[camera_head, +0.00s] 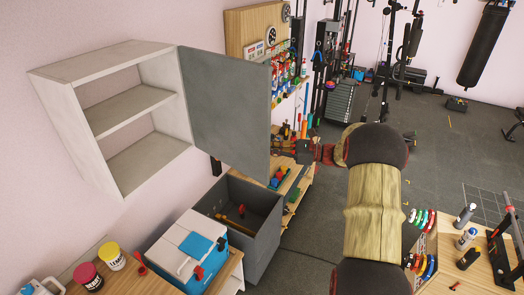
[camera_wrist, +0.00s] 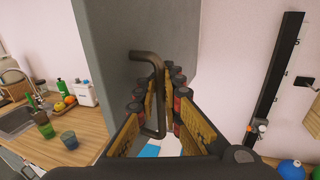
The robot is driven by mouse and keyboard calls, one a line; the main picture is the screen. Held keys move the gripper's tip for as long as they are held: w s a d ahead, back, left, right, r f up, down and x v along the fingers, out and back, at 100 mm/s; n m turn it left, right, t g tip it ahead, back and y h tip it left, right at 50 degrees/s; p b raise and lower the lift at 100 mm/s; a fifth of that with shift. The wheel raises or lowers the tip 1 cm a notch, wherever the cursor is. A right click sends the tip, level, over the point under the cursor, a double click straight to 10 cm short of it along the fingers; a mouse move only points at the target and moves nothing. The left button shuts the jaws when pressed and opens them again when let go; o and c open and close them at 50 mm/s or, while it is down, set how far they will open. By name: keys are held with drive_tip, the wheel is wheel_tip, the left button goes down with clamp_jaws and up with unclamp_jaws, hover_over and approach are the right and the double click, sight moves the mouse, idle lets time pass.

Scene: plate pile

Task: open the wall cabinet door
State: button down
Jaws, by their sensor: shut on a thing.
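The wall cabinet (camera_head: 122,57) hangs on the pink wall at the left in the head view. Its grey door (camera_head: 225,105) stands swung wide out from the right side, so the bare shelves inside show. In the wrist view the door (camera_wrist: 105,45) fills the upper middle, with a bent brown bar handle (camera_wrist: 150,57) on it. My gripper (camera_wrist: 159,85) is shut on this handle, its fingers on either side of the bar. In the head view my gripper (camera_head: 288,148) is at the door's far right edge, partly hidden behind it.
Below the door are a dark open bin (camera_head: 265,232) and a blue-and-white cooler (camera_head: 165,262). A wooden counter with yellow and pink tubs (camera_head: 111,256) is at the lower left. A pegboard with bottles and tools is behind the door.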

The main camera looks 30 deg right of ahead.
idle(0.3)
drive_tip(key=c, duration=2)
unclamp_jaws()
drive_tip(key=shift+d, duration=0.1)
drive_tip(key=shift+s, duration=0.1)
drive_tip(key=v, duration=1.2)
